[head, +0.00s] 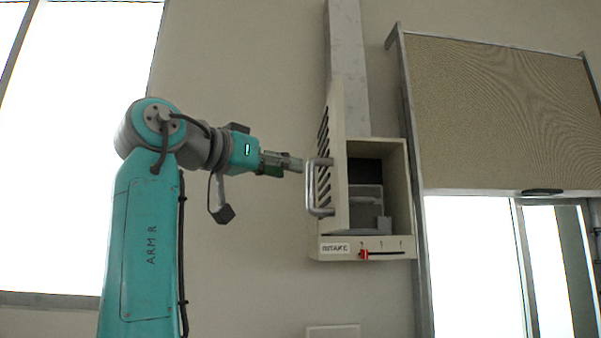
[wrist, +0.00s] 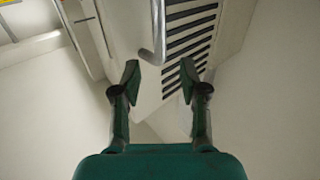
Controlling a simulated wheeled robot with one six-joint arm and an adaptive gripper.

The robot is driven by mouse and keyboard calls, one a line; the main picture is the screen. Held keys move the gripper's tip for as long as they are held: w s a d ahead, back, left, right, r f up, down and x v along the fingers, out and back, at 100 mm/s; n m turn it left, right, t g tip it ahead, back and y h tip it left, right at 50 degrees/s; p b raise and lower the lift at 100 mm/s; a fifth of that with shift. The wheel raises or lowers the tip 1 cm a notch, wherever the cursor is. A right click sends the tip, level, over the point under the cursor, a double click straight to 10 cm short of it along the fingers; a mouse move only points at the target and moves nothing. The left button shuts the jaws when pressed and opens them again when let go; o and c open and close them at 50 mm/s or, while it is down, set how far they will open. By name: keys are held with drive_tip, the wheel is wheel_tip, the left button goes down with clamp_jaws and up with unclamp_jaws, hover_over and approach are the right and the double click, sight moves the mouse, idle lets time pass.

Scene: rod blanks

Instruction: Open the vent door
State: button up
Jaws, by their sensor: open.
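The vent door (head: 333,150) is a cream panel with dark slanted slats, hinged on the left side of the intake box (head: 408,190). It stands swung outward, and the box's inside shows to its right. A grey metal bar handle (head: 312,190) is on the door's outer face; the handle also shows at the top of the wrist view (wrist: 158,35). My gripper (head: 299,163) is beside the handle's upper end, at its left. In the wrist view my gripper (wrist: 160,78) has its two fingers apart with nothing between them. I cannot tell whether a fingertip touches the handle or door.
A label reading INTAKE (head: 335,248) and a red slider (head: 364,254) are on the box's lower front. A duct (head: 348,70) rises above the box. A framed tan shutter (head: 500,110) is at right. The wall left of the door is bare.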

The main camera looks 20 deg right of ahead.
drive_tip(key=shift+v, duration=2.15)
